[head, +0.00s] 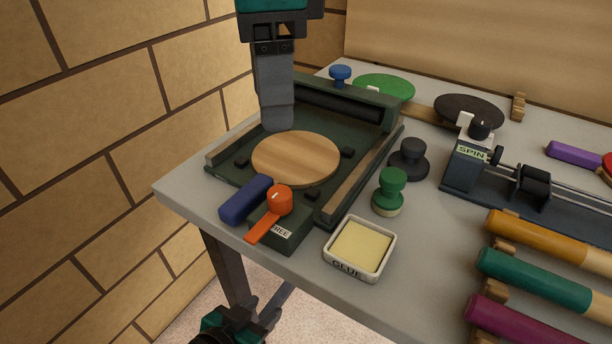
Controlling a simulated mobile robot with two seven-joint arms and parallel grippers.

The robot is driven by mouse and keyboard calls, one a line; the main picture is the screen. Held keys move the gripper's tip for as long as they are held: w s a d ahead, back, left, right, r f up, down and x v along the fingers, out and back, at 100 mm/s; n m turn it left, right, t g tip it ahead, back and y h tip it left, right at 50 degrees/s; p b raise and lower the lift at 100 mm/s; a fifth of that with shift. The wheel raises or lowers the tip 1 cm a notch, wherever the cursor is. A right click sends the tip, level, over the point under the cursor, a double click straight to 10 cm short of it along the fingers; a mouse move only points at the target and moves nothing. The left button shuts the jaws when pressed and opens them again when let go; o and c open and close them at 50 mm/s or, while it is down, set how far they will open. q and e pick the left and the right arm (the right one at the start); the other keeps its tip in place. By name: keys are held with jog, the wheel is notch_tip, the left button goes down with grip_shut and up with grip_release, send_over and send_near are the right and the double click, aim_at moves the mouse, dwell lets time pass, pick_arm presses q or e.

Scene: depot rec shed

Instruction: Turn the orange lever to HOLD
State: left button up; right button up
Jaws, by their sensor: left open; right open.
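The orange lever (266,225) has a round knob on a dark green block at the front corner of a green fixture. Its flat arm points to the lower left, beside a label (281,232) reading "REE", its first letter hidden. I see no HOLD marking. My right gripper (276,124) hangs down from the top, over or just behind the wooden disc (296,158). It is seen edge-on, open and apart from the lever. My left gripper (252,322) is at the bottom, below the table's front edge, open, partly cut off by the frame.
A blue handle (245,199) lies right beside the lever's knob. A glue tray (331,255), green stamp (389,192) and black stamp (409,160) stand to the right. A brick wall (90,170) rises at left.

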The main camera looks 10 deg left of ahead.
aim_at(279, 191)
notch_tip(279, 191, down, 13)
jog(key=shift+r+b, duration=0.1)
jog(key=shift+b, duration=1.1)
jog(key=shift+c, duration=0.4)
jog(key=c, duration=1)
jog(key=shift+o, duration=0.2)
